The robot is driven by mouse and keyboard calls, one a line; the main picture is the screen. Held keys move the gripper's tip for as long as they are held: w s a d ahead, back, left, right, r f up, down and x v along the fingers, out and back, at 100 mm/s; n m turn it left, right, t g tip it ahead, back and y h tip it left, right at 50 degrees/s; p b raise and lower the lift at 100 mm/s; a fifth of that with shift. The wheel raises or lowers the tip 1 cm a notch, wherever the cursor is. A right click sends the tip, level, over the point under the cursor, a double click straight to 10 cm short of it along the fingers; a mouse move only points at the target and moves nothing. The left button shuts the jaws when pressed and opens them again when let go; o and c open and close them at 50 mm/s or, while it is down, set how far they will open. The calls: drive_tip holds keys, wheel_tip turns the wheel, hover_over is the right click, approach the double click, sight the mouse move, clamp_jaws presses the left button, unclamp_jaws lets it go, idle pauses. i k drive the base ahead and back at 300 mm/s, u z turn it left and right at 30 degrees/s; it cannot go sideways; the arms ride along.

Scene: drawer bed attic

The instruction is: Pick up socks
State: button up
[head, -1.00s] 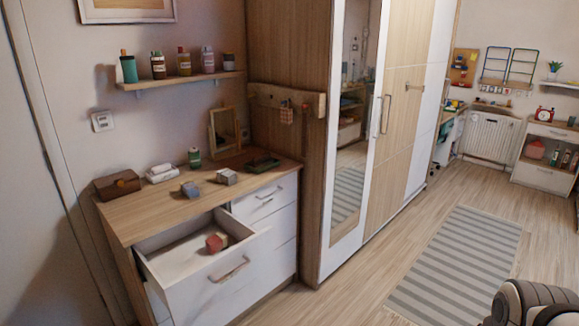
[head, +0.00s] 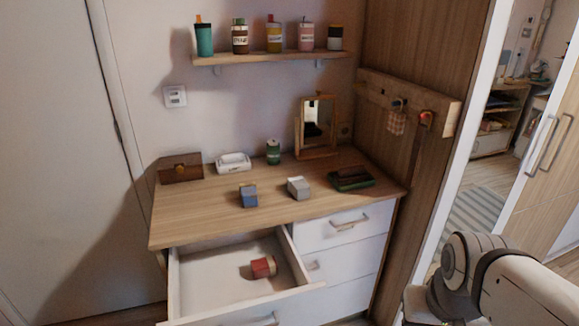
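Small folded bundles look like the socks, though their cloth is hard to make out. A blue-grey bundle (head: 248,196) and a light grey bundle (head: 298,188) rest apart on the wooden dresser top (head: 205,218). A red bundle (head: 264,267) lies in the open top-left drawer (head: 208,284), towards its right side. The drawer is otherwise empty where I can see. My arm shows at the lower right of the head view, right of the dresser. My gripper is not in view.
On the dresser stand a brown box (head: 181,168), a white tissue-like pack (head: 234,163), a green jar (head: 273,152), a mirror (head: 317,128) and a dark green tray (head: 350,179). A bottle shelf (head: 270,59) hangs above. A wardrobe (head: 440,60) borders the right.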

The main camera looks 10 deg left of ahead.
sight(298, 186)
drive_tip(key=u, duration=0.55)
drive_tip(key=i, duration=0.95)
drive_tip(key=u, duration=0.4)
drive_tip(key=k, duration=0.95)
drive_tip(key=u, duration=0.15)
drive_tip(key=i, duration=0.9)
drive_tip(key=z, duration=0.05)
